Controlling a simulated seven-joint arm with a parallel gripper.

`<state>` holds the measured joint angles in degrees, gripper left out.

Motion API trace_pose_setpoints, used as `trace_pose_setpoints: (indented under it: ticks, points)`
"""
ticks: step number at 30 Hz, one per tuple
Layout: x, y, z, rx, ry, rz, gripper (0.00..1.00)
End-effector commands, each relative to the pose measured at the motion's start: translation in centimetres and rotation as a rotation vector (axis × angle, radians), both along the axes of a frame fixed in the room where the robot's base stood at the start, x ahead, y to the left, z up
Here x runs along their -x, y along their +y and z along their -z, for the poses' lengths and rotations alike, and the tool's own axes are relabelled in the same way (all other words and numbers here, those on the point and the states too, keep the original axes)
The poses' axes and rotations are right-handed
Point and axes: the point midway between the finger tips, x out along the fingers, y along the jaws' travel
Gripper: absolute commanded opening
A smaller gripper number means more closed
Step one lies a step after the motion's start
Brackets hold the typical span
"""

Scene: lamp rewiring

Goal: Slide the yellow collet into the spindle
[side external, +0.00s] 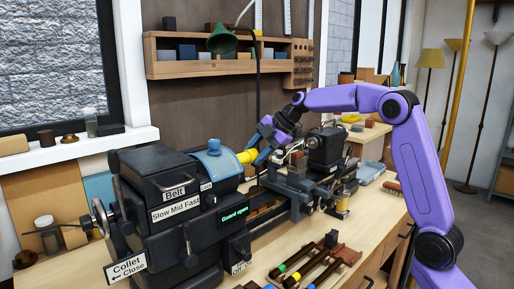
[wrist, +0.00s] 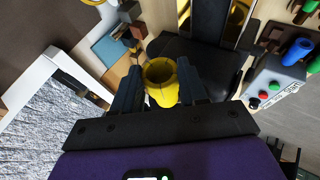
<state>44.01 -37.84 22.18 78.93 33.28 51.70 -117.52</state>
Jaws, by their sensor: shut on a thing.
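The yellow collet (side external: 247,156) shows in the side view just right of the blue rounded guard (side external: 214,163) on the black headstock (side external: 166,212). My gripper (side external: 262,153) comes from the right and is shut on the collet. In the wrist view the collet (wrist: 161,82) sits between my two dark fingers, its round open end showing. The spindle opening is hidden in the side view, and I cannot tell whether the collet touches it. The headstock display reads "Guard open".
The lathe carriage (side external: 295,184) stands right of the headstock, close below my gripper. A green lamp (side external: 222,40) hangs above. Tools with coloured ends (side external: 318,262) lie on the bench's front. A grey box with red and green buttons (wrist: 272,85) shows at right in the wrist view.

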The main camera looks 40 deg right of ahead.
Motion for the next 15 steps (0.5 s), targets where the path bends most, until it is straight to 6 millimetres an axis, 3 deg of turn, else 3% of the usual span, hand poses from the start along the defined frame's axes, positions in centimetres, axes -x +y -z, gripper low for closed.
trace_pose_setpoints:
  ticks: [15]
  points:
    - [0.0,0.1,2.7,-0.001,0.002,0.000,0.12]
